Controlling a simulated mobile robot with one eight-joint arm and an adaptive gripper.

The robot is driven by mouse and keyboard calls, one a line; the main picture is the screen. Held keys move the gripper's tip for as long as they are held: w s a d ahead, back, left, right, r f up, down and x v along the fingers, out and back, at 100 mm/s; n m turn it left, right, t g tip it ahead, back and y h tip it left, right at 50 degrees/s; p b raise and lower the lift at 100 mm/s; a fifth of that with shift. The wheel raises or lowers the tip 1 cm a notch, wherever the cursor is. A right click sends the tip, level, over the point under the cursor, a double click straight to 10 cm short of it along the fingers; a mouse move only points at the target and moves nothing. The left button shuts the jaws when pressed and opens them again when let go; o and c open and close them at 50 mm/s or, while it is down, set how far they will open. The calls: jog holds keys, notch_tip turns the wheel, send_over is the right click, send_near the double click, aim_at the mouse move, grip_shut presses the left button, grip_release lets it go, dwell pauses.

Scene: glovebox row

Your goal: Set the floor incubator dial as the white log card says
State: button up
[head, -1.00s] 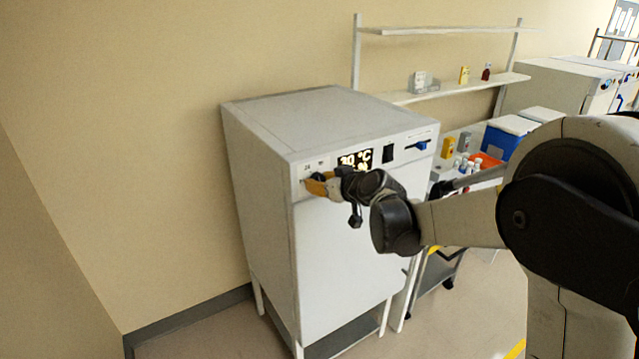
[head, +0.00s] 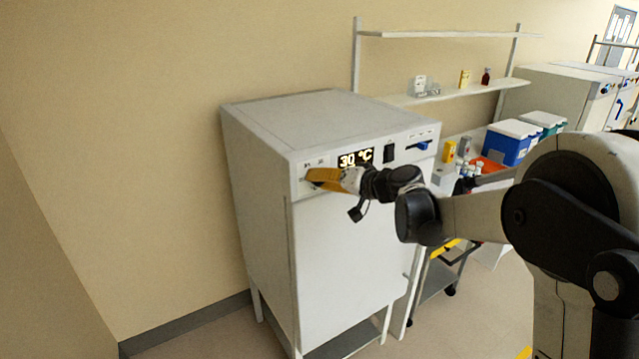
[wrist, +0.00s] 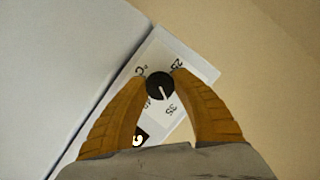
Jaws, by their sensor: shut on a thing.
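The floor incubator (head: 345,260) is a white cabinet on legs against the wall. Its display (head: 356,158) reads 30 °C in the head view. My gripper (head: 312,179) is at the left end of its front panel and hides the dial there. In the wrist view, the black round dial (wrist: 160,86) sits between my two orange fingertips, which are shut on it. Its white pointer slants down and slightly right, toward the printed 35. The 25 and °C prints also show; a finger covers part of the scale. No readable log card is in view.
A black switch (head: 389,153) and a blue handle (head: 417,146) are right of the display. Wall shelves (head: 455,91) hold a small white item (head: 420,84) and bottles. A cart with a blue cooler box (head: 508,142) and an orange tray stands to the right.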

jog(key=shift+m, duration=0.3)
dwell(0.4)
jog(key=o, duration=1.2)
jog(key=v, duration=1.2)
jog(key=shift+d+f, duration=0.1)
jog(key=shift+f, duration=0.05)
